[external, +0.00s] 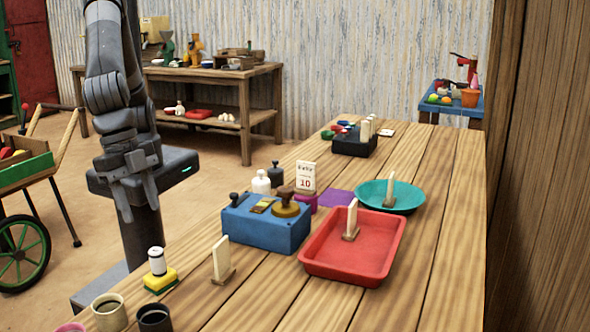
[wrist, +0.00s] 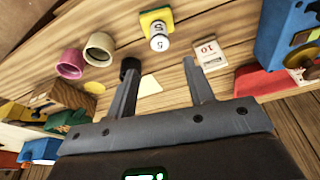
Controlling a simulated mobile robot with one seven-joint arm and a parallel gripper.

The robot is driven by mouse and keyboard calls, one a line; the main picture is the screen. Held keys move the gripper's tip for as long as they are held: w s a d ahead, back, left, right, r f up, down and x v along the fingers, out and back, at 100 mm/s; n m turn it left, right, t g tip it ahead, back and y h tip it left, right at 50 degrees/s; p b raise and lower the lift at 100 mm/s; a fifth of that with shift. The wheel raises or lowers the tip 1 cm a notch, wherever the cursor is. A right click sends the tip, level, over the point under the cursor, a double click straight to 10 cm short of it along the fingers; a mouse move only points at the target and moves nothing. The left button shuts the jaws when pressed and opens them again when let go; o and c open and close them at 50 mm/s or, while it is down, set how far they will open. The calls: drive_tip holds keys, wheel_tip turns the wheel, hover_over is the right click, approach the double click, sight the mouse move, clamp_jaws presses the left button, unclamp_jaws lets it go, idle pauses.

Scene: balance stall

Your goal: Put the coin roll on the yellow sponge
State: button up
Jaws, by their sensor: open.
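The coin roll (external: 157,262) is a white cylinder with dark bands. It stands upright on the yellow sponge (external: 161,283), which has a green layer, near the table's left edge. In the wrist view the coin roll (wrist: 159,42) shows its round end marked 5, with the sponge (wrist: 156,19) behind it. My gripper (external: 138,200) is open and empty, above and apart from the coin roll. Its fingers also show in the wrist view (wrist: 160,66), with nothing between them touching either one.
A cream mug (external: 109,313) and a black mug (external: 154,318) stand in front of the sponge. A small upright card (external: 221,259) stands to its right. A blue scale box (external: 262,236), a red tray (external: 349,274) and a teal plate (external: 408,203) stand farther right.

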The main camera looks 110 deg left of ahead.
drive_tip(key=s+a+r, duration=0.1)
drive_tip(key=a+r, duration=0.3)
drive_tip(key=a, duration=0.5)
drive_tip(key=s+a+r+n, duration=0.1)
drive_tip(key=a+r, duration=0.4)
drive_tip(key=a, duration=0.4)
drive_tip(key=s+a+r, duration=0.1)
drive_tip(key=a+r, duration=0.3)
drive_tip(key=a, duration=0.5)
drive_tip(key=s+a+t, duration=0.2)
drive_tip(key=s+a, duration=1.5)
drive_tip(key=shift+s+a+r+n+y, duration=0.15)
drive_tip(key=shift+a+r+n+y, duration=0.15)
drive_tip(key=shift+r+n, duration=0.1)
